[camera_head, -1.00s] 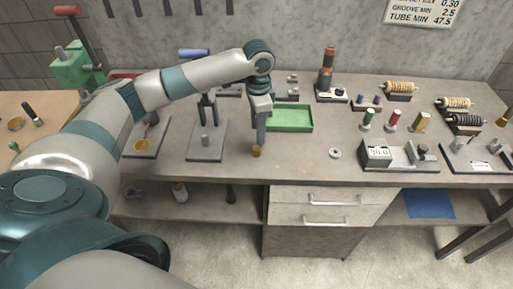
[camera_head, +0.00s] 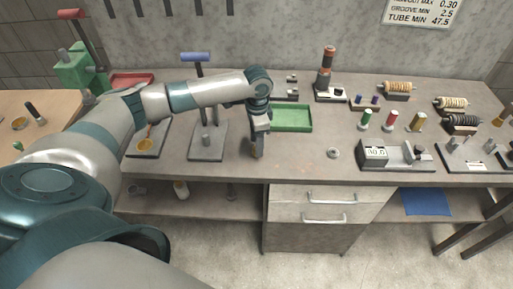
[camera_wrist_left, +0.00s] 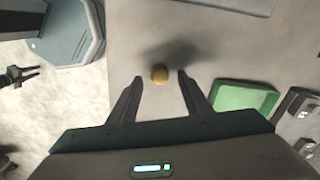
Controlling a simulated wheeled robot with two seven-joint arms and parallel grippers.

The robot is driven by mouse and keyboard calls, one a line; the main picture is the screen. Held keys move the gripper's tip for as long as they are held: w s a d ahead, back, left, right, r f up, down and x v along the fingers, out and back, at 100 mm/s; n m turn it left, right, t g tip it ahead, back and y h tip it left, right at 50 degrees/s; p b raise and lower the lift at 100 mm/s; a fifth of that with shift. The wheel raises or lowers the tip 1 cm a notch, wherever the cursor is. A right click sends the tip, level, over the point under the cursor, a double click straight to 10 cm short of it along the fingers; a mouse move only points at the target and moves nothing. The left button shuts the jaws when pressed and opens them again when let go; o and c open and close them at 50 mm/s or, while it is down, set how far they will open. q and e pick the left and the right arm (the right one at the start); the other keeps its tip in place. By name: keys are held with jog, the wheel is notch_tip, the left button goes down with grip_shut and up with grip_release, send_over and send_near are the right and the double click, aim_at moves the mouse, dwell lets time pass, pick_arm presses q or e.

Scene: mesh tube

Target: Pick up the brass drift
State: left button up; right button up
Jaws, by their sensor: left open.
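The brass drift shows in the left wrist view as a small round brass end (camera_wrist_left: 160,73) between my two fingertips. It stands upright on the bench top, with a gap to the finger on each side. My left gripper (camera_wrist_left: 160,76) is open, pointing down, with its fingers apart on either side of the drift. In the head view my left gripper (camera_head: 257,151) is low over the bench near its front edge and mostly hides the drift. My right gripper is not in view.
A green tray (camera_head: 291,127) lies just behind and right of my left gripper. A grey stand with a post (camera_head: 207,153) is to its left, and a small metal ring (camera_head: 333,153) to its right. A gauge block (camera_head: 385,153) stands further right. The bench around the drift is clear.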

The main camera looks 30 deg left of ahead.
pick_arm(q)
jog(key=shift+f, duration=1.2)
grip_shut()
